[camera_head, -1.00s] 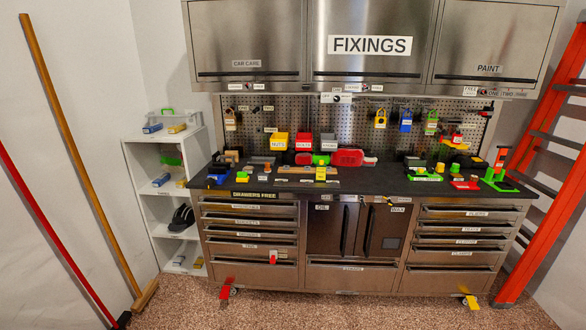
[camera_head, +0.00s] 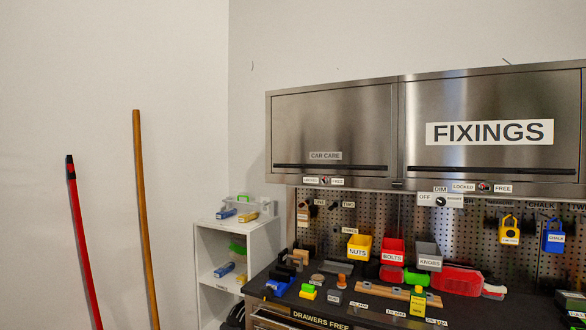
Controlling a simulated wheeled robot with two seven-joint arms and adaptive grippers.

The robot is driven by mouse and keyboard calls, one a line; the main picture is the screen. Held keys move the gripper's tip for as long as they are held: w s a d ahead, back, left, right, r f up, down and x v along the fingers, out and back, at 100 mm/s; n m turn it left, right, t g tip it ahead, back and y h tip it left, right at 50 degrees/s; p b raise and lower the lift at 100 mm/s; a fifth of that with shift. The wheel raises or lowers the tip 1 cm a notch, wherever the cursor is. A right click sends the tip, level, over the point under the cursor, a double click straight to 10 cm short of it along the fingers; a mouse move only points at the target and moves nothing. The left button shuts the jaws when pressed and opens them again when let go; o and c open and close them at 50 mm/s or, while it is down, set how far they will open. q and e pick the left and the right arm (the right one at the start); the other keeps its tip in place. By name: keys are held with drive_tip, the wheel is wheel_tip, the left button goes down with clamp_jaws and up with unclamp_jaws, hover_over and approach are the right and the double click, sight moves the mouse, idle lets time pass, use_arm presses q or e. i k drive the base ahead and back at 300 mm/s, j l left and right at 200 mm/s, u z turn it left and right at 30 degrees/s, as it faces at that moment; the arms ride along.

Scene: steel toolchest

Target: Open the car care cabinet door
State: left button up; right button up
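The car care cabinet door (camera_head: 330,125) is a steel overhead panel at the upper middle of the head view, labelled CAR CARE. It is shut. A dark handle bar (camera_head: 331,168) runs along its lower edge. Below it is a small lock knob (camera_head: 325,181) between two small labels; the right one reads FREE, and the left one is too small to read surely. Neither of my grippers shows in the view.
The FIXINGS door (camera_head: 490,130) adjoins on the right, also shut. Below are a pegboard (camera_head: 380,214) and a dark worktop (camera_head: 345,312) crowded with bins and tools. A white shelf (camera_head: 238,262) stands left. A red pole (camera_head: 83,245) and a wooden pole (camera_head: 144,220) lean on the wall.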

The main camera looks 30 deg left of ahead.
sight(343, 131)
drive_tip(key=i+u, duration=0.1)
drive_tip(key=i, duration=0.5)
drive_tip(key=i+l+u, duration=0.1)
drive_tip(key=i, duration=0.45)
